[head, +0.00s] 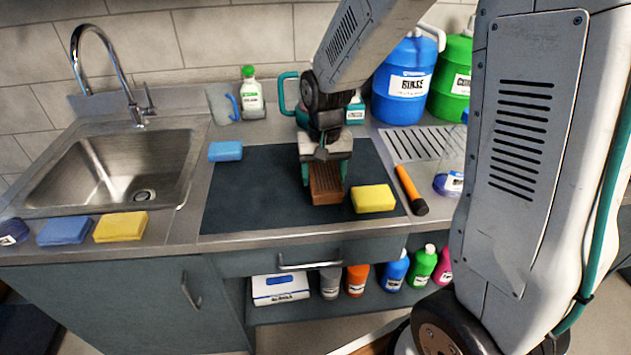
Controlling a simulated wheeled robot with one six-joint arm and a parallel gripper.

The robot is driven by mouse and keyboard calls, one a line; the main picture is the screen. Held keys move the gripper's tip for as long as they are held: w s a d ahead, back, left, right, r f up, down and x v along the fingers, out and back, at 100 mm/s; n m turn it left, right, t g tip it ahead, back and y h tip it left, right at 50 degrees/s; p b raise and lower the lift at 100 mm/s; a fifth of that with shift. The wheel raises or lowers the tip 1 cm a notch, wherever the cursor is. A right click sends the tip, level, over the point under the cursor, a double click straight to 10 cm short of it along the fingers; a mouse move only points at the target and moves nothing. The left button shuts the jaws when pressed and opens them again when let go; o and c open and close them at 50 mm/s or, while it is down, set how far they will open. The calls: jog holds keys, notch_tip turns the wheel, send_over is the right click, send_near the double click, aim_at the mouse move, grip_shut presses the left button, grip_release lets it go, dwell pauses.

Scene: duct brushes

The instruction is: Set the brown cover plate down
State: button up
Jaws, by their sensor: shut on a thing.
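The brown cover plate (327,192) is a small brown block in the middle of the head view, over the right half of the dark mat (255,190). My gripper (323,181) points down and is shut on the brown cover plate, with a teal finger on each side. The gripper body hides the plate's far end. I cannot tell whether the plate's underside touches the mat or is slightly above it.
A yellow sponge (373,199) lies close right of the plate, with an orange-handled tool (410,190) beyond. A blue sponge (226,151) lies at the mat's back left. The sink (110,178) is left. The mat's left and front middle are clear.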

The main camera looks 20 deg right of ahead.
jog(key=shift+w+a, duration=0.6)
jog(key=shift+w, duration=0.2)
jog(key=shift+w+a+f, duration=0.1)
jog(key=shift+w+f, duration=0.05)
jog(key=shift+f, duration=0.8)
jog(key=shift+w+f, duration=0.1)
jog(key=shift+f, duration=0.8)
jog(key=shift+f, duration=0.2)
jog(key=o, duration=0.9)
